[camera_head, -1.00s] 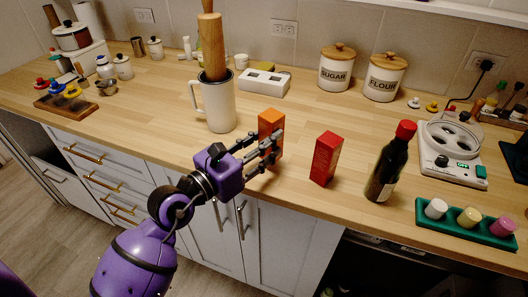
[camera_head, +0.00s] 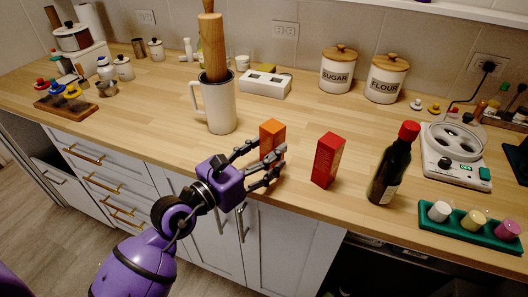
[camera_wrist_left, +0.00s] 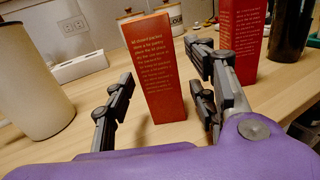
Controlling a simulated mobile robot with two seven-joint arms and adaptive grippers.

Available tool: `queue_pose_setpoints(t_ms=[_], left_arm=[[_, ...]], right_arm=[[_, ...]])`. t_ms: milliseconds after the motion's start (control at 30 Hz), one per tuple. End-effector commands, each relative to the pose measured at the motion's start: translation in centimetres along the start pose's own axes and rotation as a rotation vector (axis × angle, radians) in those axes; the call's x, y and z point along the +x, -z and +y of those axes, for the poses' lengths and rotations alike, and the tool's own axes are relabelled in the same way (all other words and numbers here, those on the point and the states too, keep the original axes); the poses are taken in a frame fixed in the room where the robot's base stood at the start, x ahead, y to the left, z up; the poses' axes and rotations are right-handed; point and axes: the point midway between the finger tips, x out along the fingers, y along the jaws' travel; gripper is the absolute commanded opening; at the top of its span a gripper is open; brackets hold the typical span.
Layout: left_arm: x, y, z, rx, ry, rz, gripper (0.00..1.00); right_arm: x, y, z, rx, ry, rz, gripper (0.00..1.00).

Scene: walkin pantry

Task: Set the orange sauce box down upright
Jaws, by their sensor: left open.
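The orange sauce box (camera_head: 271,135) stands upright on the wooden counter, between the white mug and a red box. In the left wrist view the orange box (camera_wrist_left: 158,68) stands between my spread fingers, with printed text on its near face. My left gripper (camera_head: 265,165) is open around the near side of the box; the fingers appear apart from it, though contact at the right finger is hard to judge. The fingers partly hide the box's lower part in the head view. My right gripper is not in view.
The red box (camera_head: 327,160) stands just right, with a dark bottle (camera_head: 393,165) beyond it. The white mug (camera_head: 217,104) holding a rolling pin stands left. A green tray (camera_head: 462,226) is at the right front edge. Clear counter lies behind the boxes.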

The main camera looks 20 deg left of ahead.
Motion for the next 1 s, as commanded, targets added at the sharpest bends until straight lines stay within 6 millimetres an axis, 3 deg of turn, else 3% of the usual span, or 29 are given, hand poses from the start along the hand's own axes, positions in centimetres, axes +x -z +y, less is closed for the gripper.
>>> queue_pose_setpoints(t_ms=[167,600,800,1000], left_arm=[[-1.6,0.1,0.1,0.0,-0.002,0.003,0.52],[-10.4,0.2,0.0,0.001,-0.001,0.005,0.52],[-11.9,-0.1,0.0,0.001,0.0,0.001,0.52],[-12.0,-0.2,0.0,0.0,0.0,-0.001,0.52]], right_arm=[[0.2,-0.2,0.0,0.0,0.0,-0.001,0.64],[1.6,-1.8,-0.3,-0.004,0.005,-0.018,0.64],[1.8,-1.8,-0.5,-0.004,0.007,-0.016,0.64],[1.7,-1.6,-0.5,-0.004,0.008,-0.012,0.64]])
